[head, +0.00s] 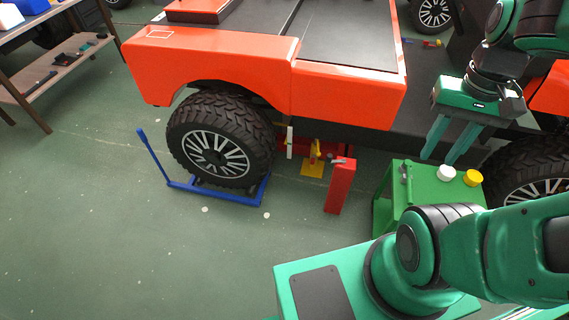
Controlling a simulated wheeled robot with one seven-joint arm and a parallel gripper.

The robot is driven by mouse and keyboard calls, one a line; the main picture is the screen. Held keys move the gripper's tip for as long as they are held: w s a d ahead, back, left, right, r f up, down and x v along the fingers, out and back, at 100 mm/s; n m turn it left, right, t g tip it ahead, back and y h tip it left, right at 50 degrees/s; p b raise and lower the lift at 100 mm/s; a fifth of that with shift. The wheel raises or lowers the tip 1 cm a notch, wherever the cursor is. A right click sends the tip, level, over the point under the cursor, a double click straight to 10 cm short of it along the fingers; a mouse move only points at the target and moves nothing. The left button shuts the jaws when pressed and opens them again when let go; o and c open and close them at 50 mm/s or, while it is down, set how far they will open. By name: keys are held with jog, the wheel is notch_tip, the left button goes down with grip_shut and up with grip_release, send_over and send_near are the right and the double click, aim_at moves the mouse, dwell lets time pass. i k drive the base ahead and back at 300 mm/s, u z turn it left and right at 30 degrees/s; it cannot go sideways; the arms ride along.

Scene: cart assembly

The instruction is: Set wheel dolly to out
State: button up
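The blue wheel dolly (217,192) is on the floor at the front left corner of the orange vehicle. Its upright handle (153,157) rises at its left end. A black tyre with a grey spoked rim (218,150) stands in the dolly frame, under the orange fender. I cannot tell whether the wheel is fastened to the vehicle. My gripper (441,159) is at the right, well away from the dolly, pointing down above the green cart. Its two fingers are apart with nothing seen between them.
A green cart (384,213) with a white knob (446,174) and a yellow knob (472,178) stands below my gripper. A red block (340,186) and a yellow stand (313,163) are right of the wheel. A shelf table (40,78) is at the upper left. Floor left of the dolly is clear.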

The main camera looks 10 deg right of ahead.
aim_at(225, 140)
jog(key=k, duration=0.35)
jog(key=u, duration=0.15)
jog(key=i, duration=0.55)
jog(key=z, duration=0.1)
jog(key=k, duration=0.6)
jog(key=u, duration=0.5)
jog(key=i, duration=0.85)
jog(key=u, duration=0.6)
jog(key=i, duration=1.45)
jog(key=z, duration=0.25)
